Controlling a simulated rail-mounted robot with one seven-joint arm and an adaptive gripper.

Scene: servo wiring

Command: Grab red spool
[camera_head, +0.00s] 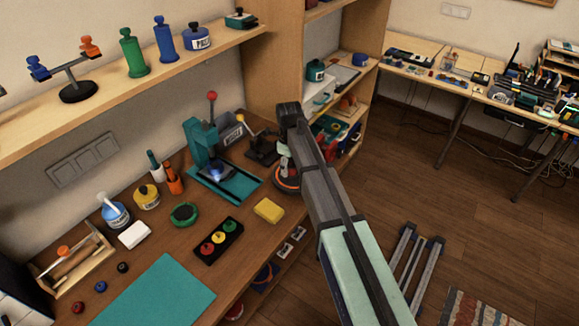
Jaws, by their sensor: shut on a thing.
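I cannot make out the red spool with certainty. My arm reaches up from the bottom edge and bends at a dark joint in front of the shelving. The rest of the arm is mostly hidden behind this link. My gripper and whatever is between its fingers cannot be seen. A round red and dark thing (287,183) shows partly beside the arm; I cannot tell what it is.
A teal press (203,150), a black tray with coloured buttons (218,241), a yellow block (269,210) and bottles crowd the workbench. A teal mat (160,293) lies clear in front. A stand with blue and orange parts (78,92) is on the upper shelf.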

